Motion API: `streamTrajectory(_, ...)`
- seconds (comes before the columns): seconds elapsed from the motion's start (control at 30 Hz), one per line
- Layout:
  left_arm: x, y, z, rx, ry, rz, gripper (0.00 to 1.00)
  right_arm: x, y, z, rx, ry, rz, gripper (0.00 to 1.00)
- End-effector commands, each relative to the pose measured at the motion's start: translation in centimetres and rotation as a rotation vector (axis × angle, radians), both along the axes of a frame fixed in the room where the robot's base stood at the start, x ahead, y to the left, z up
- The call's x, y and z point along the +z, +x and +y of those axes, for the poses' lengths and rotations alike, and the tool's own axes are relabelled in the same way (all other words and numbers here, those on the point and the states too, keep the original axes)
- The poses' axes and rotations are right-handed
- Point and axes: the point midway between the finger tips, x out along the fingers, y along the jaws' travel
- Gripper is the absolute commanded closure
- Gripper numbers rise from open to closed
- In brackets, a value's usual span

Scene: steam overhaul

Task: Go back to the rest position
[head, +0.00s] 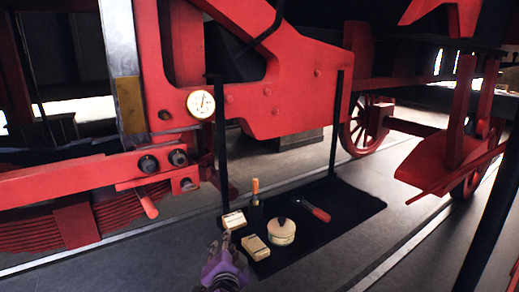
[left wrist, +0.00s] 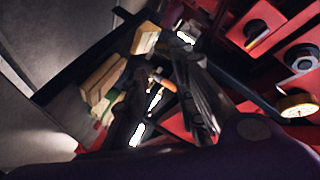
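My left gripper (head: 226,243) is at the near left edge of a black shelf (head: 335,235), just below a cream box (head: 234,220) in the head view. In the left wrist view its dark fingers (left wrist: 165,85) stand apart, with no object clearly held between them. An orange-handled tool (left wrist: 160,82) shows behind the gap. The cream box (left wrist: 146,38) lies beyond the fingers. My right gripper is in neither view.
On the shelf are a tan box (head: 255,247), a round tin (head: 282,232), a red-handled tool (head: 315,211) and the orange-handled tool (head: 256,192). Dark posts rise from it. Red locomotive framework (head: 265,100) with a gauge (head: 201,104) stands behind.

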Motion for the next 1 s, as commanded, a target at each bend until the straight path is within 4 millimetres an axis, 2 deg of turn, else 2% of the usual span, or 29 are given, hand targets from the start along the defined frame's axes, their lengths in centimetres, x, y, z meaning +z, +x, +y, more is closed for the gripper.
streamTrajectory(0.03, -3.0, -2.1, 0.5, -0.014, -0.083, 0.031, 0.75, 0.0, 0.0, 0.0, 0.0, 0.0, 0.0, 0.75)
streamTrajectory(0.1, -6.6, -5.1, 1.0, -0.029, -0.214, 0.069, 0.75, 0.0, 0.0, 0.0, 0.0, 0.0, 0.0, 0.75)
streamTrajectory(0.17, -9.6, -8.2, 1.6, -0.032, -0.326, 0.105, 0.75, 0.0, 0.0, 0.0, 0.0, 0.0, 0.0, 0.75)
streamTrajectory(0.3, -16.1, -16.7, 3.2, 0.005, -0.563, 0.2, 0.75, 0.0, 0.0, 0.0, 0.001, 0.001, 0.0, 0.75)
streamTrajectory(0.37, -18.4, -20.6, 4.1, 0.035, -0.641, 0.242, 0.75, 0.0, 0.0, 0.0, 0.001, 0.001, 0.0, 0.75)
streamTrajectory(0.4, -19.9, -23.2, 4.7, 0.058, -0.686, 0.271, 0.75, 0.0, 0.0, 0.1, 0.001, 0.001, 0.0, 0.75)
streamTrajectory(0.5, -23.0, -29.7, 6.1, 0.12, -0.757, 0.346, 0.75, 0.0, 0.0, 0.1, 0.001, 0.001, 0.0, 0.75)
streamTrajectory(0.6, -25.5, -35.3, 7.3, 0.176, -0.773, 0.42, 0.75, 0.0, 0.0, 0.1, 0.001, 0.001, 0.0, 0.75)
streamTrajectory(0.7, -27.2, -39.4, 8.3, 0.217, -0.76, 0.477, 0.75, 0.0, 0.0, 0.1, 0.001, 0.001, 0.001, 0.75)
streamTrajectory(0.8, -28.2, -41.9, 8.8, 0.242, -0.753, 0.512, 0.75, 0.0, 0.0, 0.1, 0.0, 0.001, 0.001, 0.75)
streamTrajectory(0.9, -28.5, -43.0, 9.0, 0.254, -0.75, 0.527, 0.75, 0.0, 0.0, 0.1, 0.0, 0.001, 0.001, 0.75)
streamTrajectory(1.0, -28.5, -43.0, 9.0, 0.254, -0.75, 0.527, 0.75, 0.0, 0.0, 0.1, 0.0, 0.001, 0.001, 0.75)
